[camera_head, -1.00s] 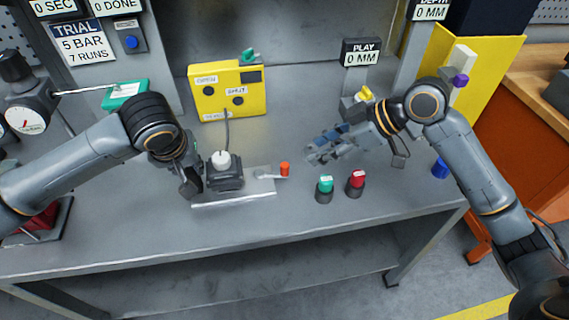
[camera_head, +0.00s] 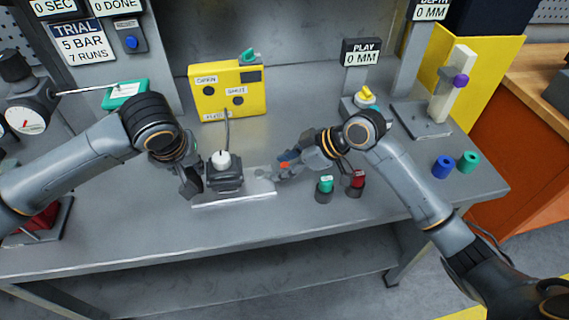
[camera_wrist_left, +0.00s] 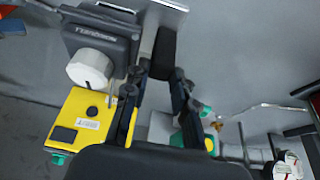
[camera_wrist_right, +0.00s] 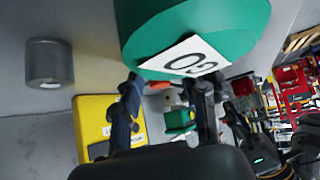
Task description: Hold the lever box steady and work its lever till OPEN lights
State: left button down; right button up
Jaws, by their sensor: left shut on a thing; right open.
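The lever box (camera_head: 224,174), dark with a white knob on top, sits on a pale plate (camera_head: 235,201). My left gripper (camera_head: 188,188) is shut on a black block (camera_wrist_left: 164,52) at the box's left side. The lever's orange tip (camera_head: 285,164) is to the right of the box, at my right gripper (camera_head: 284,171), which is open. Whether its fingers straddle the tip cannot be told. In the right wrist view a small orange thing (camera_wrist_right: 170,97) shows beyond the fingers. The yellow panel (camera_head: 228,100) bears OPEN and SHUT lamps, both dark.
A green button (camera_head: 325,184) and a red button (camera_head: 357,179) stand close in front of my right gripper; the green one looms large in the right wrist view (camera_wrist_right: 200,22). A cable joins box and panel. Blue (camera_head: 442,167) and green (camera_head: 468,161) cylinders stand at right.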

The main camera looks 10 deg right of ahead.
aim_at(267, 178)
jog(key=shift+c, duration=0.5)
grip_shut()
jog(key=shift+s, duration=0.1)
jog(key=m+t, duration=0.1)
jog(key=s+m+t+h, duration=0.1)
jog(key=shift+s+a+m, duration=0.15)
jog(key=shift+a+m, duration=0.15)
jog(key=shift+m, duration=0.1)
jog(key=m+h, duration=0.1)
jog(key=s+a+m+t+h, duration=0.1)
jog(key=m, duration=0.1)
jog(key=s+m+t+h, duration=0.1)
jog(key=shift+a+m, duration=0.3)
jog(key=shift+a, duration=0.05)
jog(key=a+m+h, duration=0.1)
jog(key=s+m+h, duration=0.1)
jog(key=m, duration=0.1)
jog(key=shift+a+m+t+h, duration=0.3)
jog(key=shift+a+t, duration=0.05)
jog(key=shift+t, duration=0.05)
jog(key=shift+s+a+m+h, duration=0.1)
jog(key=shift+a+m+h, duration=0.35)
jog(key=shift+m+h, duration=0.45)
jog(key=shift+s+a+m+h, duration=0.1)
jog(key=shift+a+m+h, duration=0.5)
jog(key=shift+m, duration=0.5)
jog(key=shift+d, duration=0.1)
